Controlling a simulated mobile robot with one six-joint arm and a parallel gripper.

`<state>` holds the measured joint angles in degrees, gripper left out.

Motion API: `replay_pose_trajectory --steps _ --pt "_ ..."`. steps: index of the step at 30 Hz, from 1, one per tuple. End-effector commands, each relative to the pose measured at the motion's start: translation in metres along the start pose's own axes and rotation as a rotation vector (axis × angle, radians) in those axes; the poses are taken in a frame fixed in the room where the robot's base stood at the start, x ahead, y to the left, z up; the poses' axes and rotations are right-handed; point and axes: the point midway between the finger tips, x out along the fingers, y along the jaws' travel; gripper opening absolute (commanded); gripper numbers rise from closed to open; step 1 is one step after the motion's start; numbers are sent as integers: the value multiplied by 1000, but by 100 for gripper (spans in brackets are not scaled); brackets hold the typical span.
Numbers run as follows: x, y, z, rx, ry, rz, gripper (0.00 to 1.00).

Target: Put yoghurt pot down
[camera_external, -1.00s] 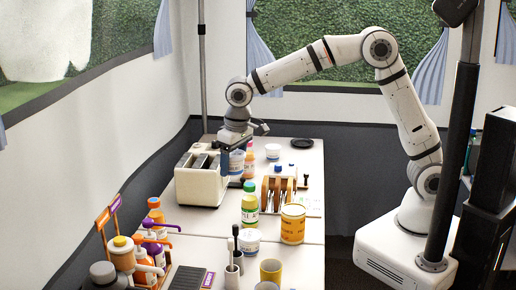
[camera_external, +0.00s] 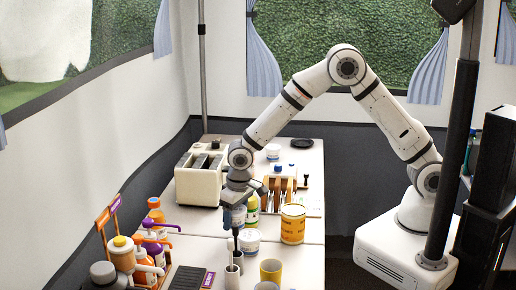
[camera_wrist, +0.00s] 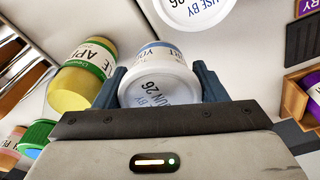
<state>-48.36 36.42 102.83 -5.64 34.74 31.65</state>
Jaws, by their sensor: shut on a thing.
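My gripper (camera_external: 234,218) hangs low over the middle of the table. In the wrist view my gripper (camera_wrist: 160,88) is shut on a white yoghurt pot (camera_wrist: 160,84), whose date-printed lid faces the camera. In the external view the held pot is mostly hidden by the gripper. A second, similar white pot (camera_external: 250,241) stands on the table (camera_external: 215,222), just in front and to the right of the gripper; it also shows at the top of the wrist view (camera_wrist: 195,10). I cannot tell whether the held pot touches the table.
A yellow tin (camera_external: 292,224), wooden rack (camera_external: 278,188) and white toaster (camera_external: 195,185) stand around. Sauce bottles (camera_external: 153,212) are at left. The table between them and the gripper is clear.

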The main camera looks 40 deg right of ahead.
Motion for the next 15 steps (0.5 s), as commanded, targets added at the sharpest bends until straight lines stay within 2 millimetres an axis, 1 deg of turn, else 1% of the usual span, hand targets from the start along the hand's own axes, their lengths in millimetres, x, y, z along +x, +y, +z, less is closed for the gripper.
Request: replay_pose_trajectory --steps 4,10,12,15 --pt "12 0 2 0 -1 0 39" --pt "42 0 6 1 -1 0 39" --pt "46 0 6 1 -1 0 39" --pt "45 0 6 1 1 -1 39"
